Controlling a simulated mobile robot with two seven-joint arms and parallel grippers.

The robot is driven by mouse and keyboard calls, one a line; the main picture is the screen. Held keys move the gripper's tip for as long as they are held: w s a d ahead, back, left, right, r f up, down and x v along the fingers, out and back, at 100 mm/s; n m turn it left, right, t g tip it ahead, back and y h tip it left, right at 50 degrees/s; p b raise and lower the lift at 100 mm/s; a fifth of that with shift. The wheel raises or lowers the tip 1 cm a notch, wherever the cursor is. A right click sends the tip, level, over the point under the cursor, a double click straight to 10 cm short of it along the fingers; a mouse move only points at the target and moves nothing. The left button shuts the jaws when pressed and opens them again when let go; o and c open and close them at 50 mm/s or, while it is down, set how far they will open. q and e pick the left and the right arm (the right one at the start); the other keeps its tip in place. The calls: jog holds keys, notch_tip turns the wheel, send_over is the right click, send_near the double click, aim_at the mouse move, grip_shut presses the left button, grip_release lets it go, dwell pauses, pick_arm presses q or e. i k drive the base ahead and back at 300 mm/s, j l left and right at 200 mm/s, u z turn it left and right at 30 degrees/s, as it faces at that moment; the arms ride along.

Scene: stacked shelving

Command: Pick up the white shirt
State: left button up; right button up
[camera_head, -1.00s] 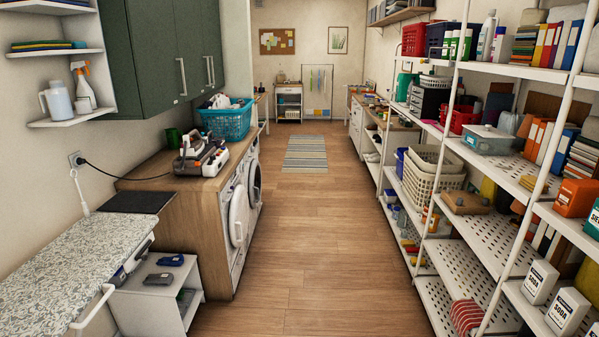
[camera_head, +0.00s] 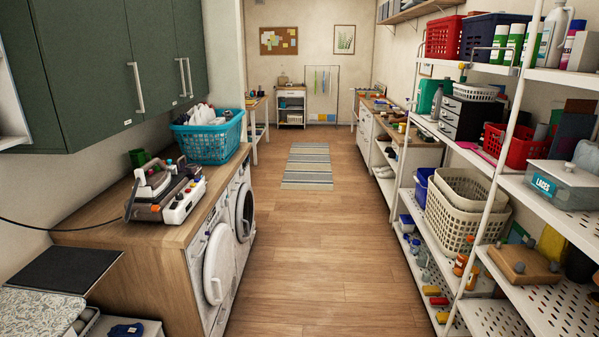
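I cannot make out a white shirt for certain. A teal laundry basket (camera_head: 209,138) stands on the wooden counter above the washing machines at left, with white items (camera_head: 202,114) in it that are too small to identify. A small rack (camera_head: 322,93) at the far end of the room has thin strips hanging on it. Neither of my grippers is in view.
A wood-floored aisle (camera_head: 305,255) runs clear ahead to a striped rug (camera_head: 308,166). Two washing machines (camera_head: 218,262) line the left, one with its round door open. White shelving (camera_head: 492,207) with baskets (camera_head: 462,212) and boxes lines the right. Green cabinets (camera_head: 100,70) hang upper left.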

aim_at(217, 121)
jog(key=i, duration=2.5)
jog(key=i+l+u, duration=0.1)
jog(key=i, duration=1.15)
jog(key=i+l, duration=0.15)
jog(key=i, duration=1.1)
jog(key=u, duration=0.4)
jog(key=i+u, duration=0.1)
jog(key=u, duration=0.75)
jog(key=i+l+u, duration=0.1)
jog(key=u, duration=0.35)
